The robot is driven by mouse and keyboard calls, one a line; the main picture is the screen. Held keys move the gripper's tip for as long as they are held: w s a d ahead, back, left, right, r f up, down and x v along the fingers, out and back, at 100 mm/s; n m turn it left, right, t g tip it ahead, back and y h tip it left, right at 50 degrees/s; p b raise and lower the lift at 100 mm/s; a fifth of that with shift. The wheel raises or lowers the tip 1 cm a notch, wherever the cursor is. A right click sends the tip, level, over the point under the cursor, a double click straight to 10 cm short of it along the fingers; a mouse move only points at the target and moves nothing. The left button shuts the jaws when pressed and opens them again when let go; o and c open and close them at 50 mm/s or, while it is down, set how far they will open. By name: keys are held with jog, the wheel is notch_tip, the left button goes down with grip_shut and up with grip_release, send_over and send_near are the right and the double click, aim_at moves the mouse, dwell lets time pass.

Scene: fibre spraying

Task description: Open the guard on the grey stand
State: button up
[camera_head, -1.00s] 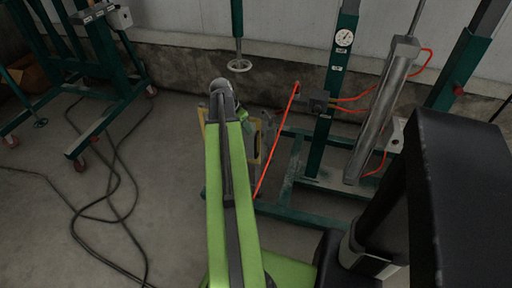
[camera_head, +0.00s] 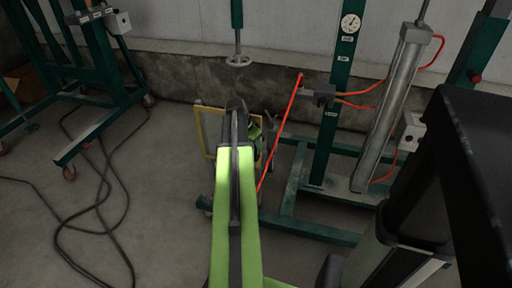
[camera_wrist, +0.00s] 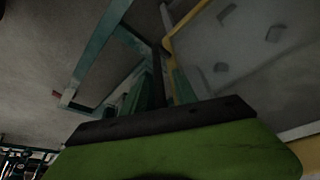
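A yellow-framed panel, which looks like the guard, stands behind my arm in the head view; its yellow frame (camera_head: 200,132) shows to the left of the arm. The wrist view shows a yellow frame edge (camera_wrist: 169,45) with a see-through panel (camera_wrist: 250,40) at the upper right. No grey stand can be made out clearly; my arm hides the middle of that area. My gripper lies at the arm's far end, mostly hidden in the head view, close to the panel in the picture. A green and black part of mine fills the bottom of the wrist view. Contact and fingers cannot be made out.
A green frame with a gauge (camera_head: 350,24) and a grey cylinder (camera_head: 386,110) stands at the right. A red hose (camera_head: 280,132) hangs just right of my arm. Another wheeled green frame (camera_head: 95,125) is at the left. Black cables (camera_head: 75,215) lie on the floor.

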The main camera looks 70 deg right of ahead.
grip_shut()
dwell(1.2)
